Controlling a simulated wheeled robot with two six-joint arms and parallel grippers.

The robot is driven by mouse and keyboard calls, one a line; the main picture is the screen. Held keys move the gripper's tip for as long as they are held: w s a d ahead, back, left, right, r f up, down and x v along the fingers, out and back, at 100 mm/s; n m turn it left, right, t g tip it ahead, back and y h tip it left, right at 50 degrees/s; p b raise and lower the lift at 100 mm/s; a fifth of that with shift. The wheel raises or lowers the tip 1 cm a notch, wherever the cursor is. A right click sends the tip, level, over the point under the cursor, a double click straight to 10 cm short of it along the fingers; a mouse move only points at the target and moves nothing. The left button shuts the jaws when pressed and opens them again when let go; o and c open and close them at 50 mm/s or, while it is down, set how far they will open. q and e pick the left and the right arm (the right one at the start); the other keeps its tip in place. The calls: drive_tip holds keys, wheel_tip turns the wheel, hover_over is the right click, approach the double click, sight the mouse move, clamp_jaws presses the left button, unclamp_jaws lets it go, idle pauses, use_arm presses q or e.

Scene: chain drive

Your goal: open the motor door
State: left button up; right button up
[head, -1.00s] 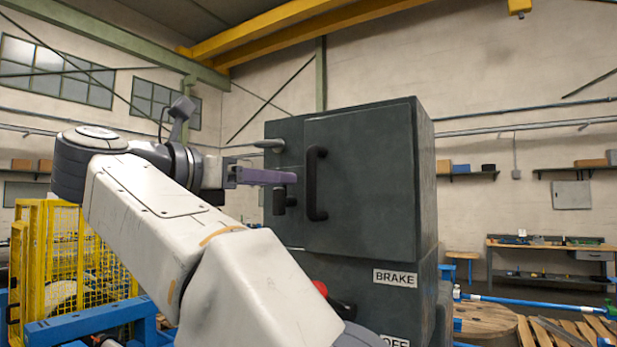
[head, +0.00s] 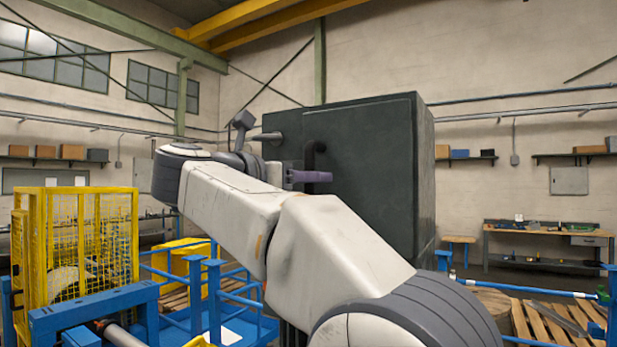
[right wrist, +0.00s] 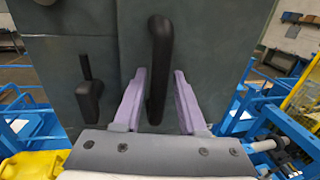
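The motor door is a dark grey panel (head: 365,140) on the front of a tall cabinet, and it looks flush with its frame. A black vertical bar handle (right wrist: 160,60) is on it; its upper part shows in the head view (head: 317,152). A small black lever (right wrist: 89,95) hangs on the panel left of the handle in the right wrist view. My right gripper (right wrist: 158,98) is open, with its purple fingers on either side of the handle's lower part; I cannot tell whether they touch it. It also shows in the head view (head: 312,177). My left gripper is out of view.
A yellow mesh cage (head: 90,240) and blue rails (head: 210,300) stand left of the cabinet. Pallets (head: 545,320) lie at the lower right, with a workbench (head: 550,240) against the back wall. My right arm hides the cabinet's lower part.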

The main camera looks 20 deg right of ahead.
clamp_jaws()
idle(1.2)
